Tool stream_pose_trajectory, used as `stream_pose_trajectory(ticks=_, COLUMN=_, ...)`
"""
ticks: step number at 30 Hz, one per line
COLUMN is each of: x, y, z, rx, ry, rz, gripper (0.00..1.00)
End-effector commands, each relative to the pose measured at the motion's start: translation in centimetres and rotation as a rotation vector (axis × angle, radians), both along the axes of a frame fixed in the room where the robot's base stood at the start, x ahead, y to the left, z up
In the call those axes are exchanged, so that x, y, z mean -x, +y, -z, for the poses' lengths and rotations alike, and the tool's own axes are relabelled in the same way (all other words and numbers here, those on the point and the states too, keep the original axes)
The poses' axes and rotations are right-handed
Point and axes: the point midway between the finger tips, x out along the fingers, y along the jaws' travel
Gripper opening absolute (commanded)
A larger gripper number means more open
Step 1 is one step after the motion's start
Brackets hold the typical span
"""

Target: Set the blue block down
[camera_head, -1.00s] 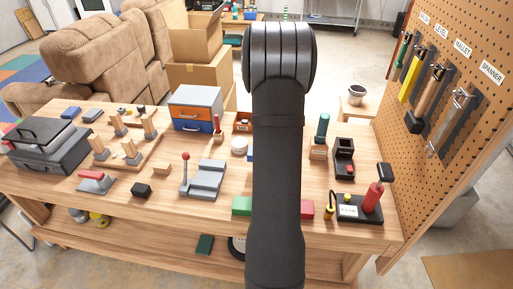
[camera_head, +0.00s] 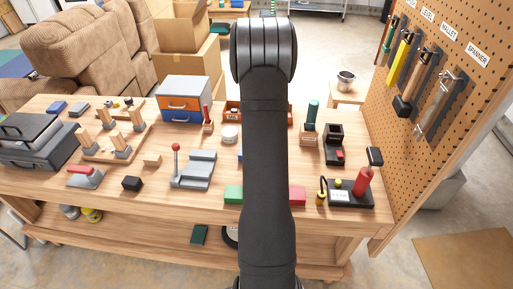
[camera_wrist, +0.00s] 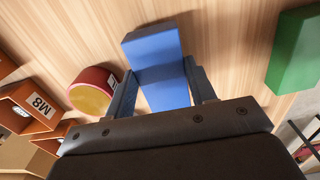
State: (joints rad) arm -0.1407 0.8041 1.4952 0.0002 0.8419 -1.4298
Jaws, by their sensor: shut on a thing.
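The blue block (camera_wrist: 157,60) is between the two fingers of my gripper (camera_wrist: 160,88) in the wrist view, and the fingers are shut on it. The bare wooden tabletop shows behind it; I cannot tell whether the block touches the wood. In the head view my arm hides the gripper and nearly all of the block; only a blue sliver (camera_head: 239,155) shows at the arm's left edge. A green block (camera_head: 233,194) lies at the front of the workbench (camera_head: 100,205), left of my arm. It also shows in the wrist view (camera_wrist: 296,50).
A red block (camera_head: 297,195) sits just right of my arm. A grey lever fixture (camera_head: 195,170) stands left. In the wrist view, a round red-and-yellow thing (camera_wrist: 92,92) is close to the left finger, with orange bins (camera_wrist: 32,108) beyond. A pegboard (camera_head: 445,120) stands at right.

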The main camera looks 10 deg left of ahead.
Motion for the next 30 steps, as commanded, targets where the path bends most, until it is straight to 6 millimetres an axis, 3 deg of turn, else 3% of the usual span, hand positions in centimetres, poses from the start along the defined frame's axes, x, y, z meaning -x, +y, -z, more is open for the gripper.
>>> stream_pose_trajectory(ticks=25, x=0.0, y=0.0, z=1.0, rx=0.0, ry=0.001, rz=0.0, gripper=0.25)
stream_pose_trajectory(ticks=26, x=0.0, y=0.0, z=1.0, rx=0.0, ry=0.0, rz=0.0, gripper=0.54)
stream_pose_trajectory(ticks=27, x=0.0, y=0.0, z=0.9, rx=0.0, ry=0.0, rz=0.0, gripper=0.59)
stream_pose_trajectory(ticks=30, x=0.0, y=0.0, z=0.9, rx=0.0, ry=0.0, rz=0.0, gripper=0.59)
